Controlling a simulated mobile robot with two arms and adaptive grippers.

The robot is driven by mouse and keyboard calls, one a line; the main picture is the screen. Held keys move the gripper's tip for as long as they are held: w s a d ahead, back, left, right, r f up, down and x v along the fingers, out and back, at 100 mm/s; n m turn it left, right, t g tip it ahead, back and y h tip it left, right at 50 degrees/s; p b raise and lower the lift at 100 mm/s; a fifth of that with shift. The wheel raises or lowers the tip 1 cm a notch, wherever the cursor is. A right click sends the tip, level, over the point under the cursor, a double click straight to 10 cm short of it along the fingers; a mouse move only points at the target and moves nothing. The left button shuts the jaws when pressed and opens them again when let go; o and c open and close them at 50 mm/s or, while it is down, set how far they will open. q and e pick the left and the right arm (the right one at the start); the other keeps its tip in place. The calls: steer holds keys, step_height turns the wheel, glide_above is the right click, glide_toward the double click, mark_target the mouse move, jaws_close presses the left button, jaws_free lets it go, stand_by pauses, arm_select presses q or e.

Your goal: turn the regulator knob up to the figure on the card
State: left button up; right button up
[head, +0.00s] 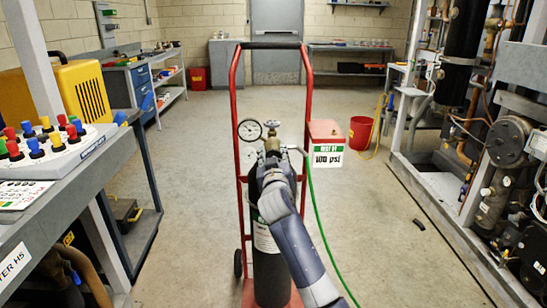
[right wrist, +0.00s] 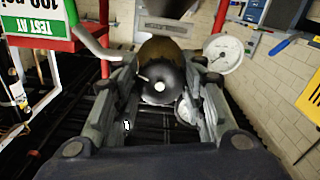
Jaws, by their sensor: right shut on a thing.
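The gas cylinder (head: 268,275) stands upright on a red hand truck (head: 237,110), with a brass regulator and valve (head: 272,142) on top. The black regulator knob (right wrist: 160,80) shows between the fingers of my right gripper (right wrist: 160,88), which is shut on it. In the head view my right gripper (head: 272,168) hides the knob. A round white gauge (head: 250,130) sits left of the valve; it also shows in the right wrist view (right wrist: 223,53), its reading too small to tell. A second gauge (right wrist: 186,110) is partly hidden. The card (head: 328,155) reads "TEST AT 100 psi". My left gripper is out of view.
A green hose (head: 316,205) runs from the regulator down to the floor. A bench with coloured caps (head: 50,140) is at left, the compressor rack (head: 480,160) at right. The floor around the truck is mostly clear.

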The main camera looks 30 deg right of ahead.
steer(key=o, duration=1.1)
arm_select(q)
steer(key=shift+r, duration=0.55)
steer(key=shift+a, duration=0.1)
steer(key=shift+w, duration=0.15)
arm_select(e)
steer(key=v, duration=1.2)
steer(key=shift+s, duration=0.1)
